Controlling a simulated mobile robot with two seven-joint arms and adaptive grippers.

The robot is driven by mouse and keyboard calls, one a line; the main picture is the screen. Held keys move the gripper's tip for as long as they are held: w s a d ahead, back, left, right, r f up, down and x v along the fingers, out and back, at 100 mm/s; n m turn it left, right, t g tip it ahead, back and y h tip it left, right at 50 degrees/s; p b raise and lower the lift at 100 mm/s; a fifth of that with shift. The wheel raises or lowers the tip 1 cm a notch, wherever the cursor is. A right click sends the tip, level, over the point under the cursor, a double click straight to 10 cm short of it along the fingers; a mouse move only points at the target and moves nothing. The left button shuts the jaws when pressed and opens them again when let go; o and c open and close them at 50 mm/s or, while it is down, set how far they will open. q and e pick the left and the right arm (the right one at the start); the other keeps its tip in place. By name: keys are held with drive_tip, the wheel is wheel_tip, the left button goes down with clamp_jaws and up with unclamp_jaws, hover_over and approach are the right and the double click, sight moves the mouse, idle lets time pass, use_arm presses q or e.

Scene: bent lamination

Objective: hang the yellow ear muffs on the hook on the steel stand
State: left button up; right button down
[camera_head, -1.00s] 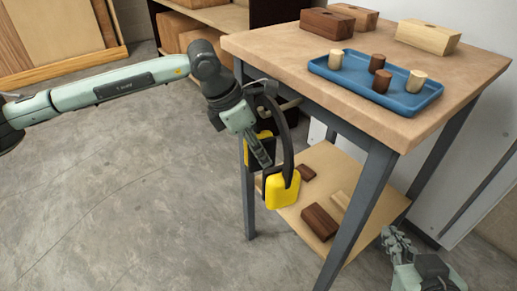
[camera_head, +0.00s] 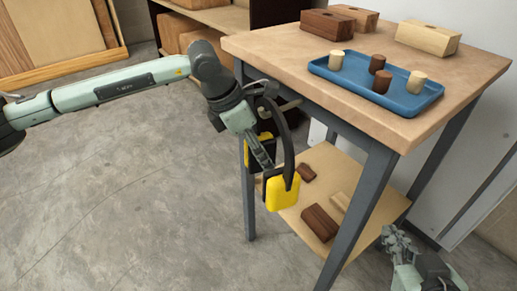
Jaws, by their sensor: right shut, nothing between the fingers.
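The yellow ear muffs (camera_head: 283,193) hang beside the left front corner of the steel-legged stand (camera_head: 364,205), with the black headband arching upward. One yellow cup faces me; the other is partly hidden behind my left gripper. My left gripper (camera_head: 264,158) points down beside the headband, close to the cups; I cannot tell whether its fingers grip the muffs. A short peg-like piece, possibly the hook (camera_head: 291,104), shows beside the headband under the tabletop; contact is unclear. My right gripper (camera_head: 388,236) is shut and empty at the lower right, away from the muffs.
The wooden top holds a blue tray (camera_head: 345,83) with several short cylinders, and wooden blocks (camera_head: 328,24) behind it. The lower shelf (camera_head: 335,165) carries a few small blocks. A dark shelf unit stands behind. The grey floor at left is clear.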

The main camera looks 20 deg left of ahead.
use_arm(q)
drive_tip(key=v, duration=1.2)
